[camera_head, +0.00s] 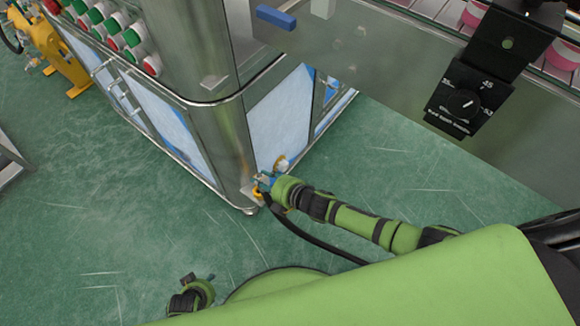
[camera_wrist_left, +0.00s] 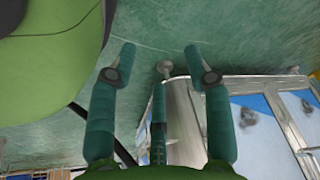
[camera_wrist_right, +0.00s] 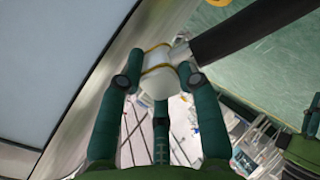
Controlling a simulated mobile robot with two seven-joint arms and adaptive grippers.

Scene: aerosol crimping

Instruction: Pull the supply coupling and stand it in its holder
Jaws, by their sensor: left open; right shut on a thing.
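The supply coupling (camera_wrist_right: 157,82), a pale body with yellow rings, is between the fingers of my right gripper (camera_wrist_right: 160,65), which is shut on it. A black hose (camera_wrist_right: 240,32) runs off beside it. In the head view my right gripper (camera_head: 264,183) is low at the steel cabinet's near corner. A white and yellow round part (camera_head: 281,163) shows just beyond it. I cannot tell whether the coupling is still joined to anything. My left gripper (camera_wrist_left: 160,50) is open and empty over the floor; in the head view it is mostly hidden. I cannot make out the holder.
The steel cabinet (camera_head: 222,135) with glass panels stands ahead, with green and red buttons (camera_head: 125,38) on top. The hose (camera_head: 305,238) trails towards my base. A black dial box (camera_head: 464,103) hangs at right. A yellow machine (camera_head: 62,58) stands far left.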

